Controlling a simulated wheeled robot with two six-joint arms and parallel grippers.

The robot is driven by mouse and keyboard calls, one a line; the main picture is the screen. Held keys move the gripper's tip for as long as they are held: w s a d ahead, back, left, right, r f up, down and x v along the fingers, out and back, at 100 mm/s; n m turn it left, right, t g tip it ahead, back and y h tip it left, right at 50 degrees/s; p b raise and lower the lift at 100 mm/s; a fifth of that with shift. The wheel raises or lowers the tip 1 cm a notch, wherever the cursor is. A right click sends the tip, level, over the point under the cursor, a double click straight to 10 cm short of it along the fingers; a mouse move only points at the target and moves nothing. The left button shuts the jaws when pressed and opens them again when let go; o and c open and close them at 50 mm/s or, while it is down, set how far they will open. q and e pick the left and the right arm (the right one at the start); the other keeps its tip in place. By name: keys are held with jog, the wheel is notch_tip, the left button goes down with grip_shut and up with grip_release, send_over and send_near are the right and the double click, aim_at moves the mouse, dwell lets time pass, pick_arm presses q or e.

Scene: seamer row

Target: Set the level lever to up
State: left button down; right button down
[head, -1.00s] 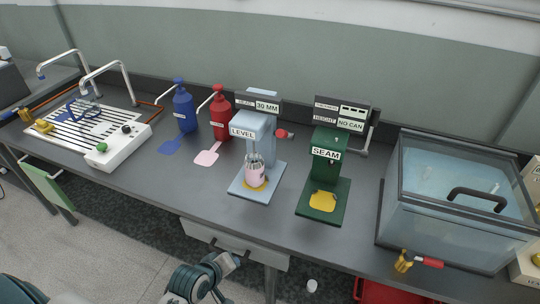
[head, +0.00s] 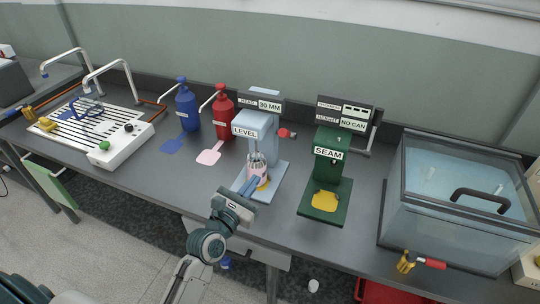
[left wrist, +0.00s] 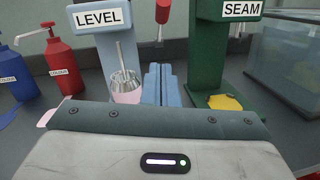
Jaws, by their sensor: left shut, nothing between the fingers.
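The level machine (head: 253,124) is pale blue-grey with a LEVEL sign and also shows in the left wrist view (left wrist: 111,46). Its lever has a red knob (head: 284,133) and sticks out from the right side; the red part shows at the top of the left wrist view (left wrist: 162,12). A pink can (head: 266,176) stands on the machine's base under metal prongs. My left gripper (head: 255,182) is shut and empty, in front of the can and below the lever, apart from the lever. Its blue fingers (left wrist: 160,84) partly cover the can in the head view. My right gripper is not in view.
The green SEAM machine (head: 328,160) stands to the right, with a glass-sided tank (head: 450,215) beyond it. Red (head: 223,116) and blue (head: 187,109) pump bottles stand to the left. The bench front between the sink and the level machine is mostly clear.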

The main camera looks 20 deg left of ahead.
pick_arm(q)
send_near(288, 133)
jog(key=w+a+f, duration=0.2)
jog(key=w+f, duration=0.1)
jog(key=f, duration=0.2)
jog(key=w+r+p, duration=0.1)
jog(key=w+d+r+p, duration=0.1)
jog(key=w+r, duration=0.1)
jog(key=shift+w+d, duration=0.15)
jog(key=shift+d, duration=0.1)
jog(key=shift+w, duration=0.1)
jog(key=shift+w+p, duration=0.1)
jog(key=shift+p, duration=0.2)
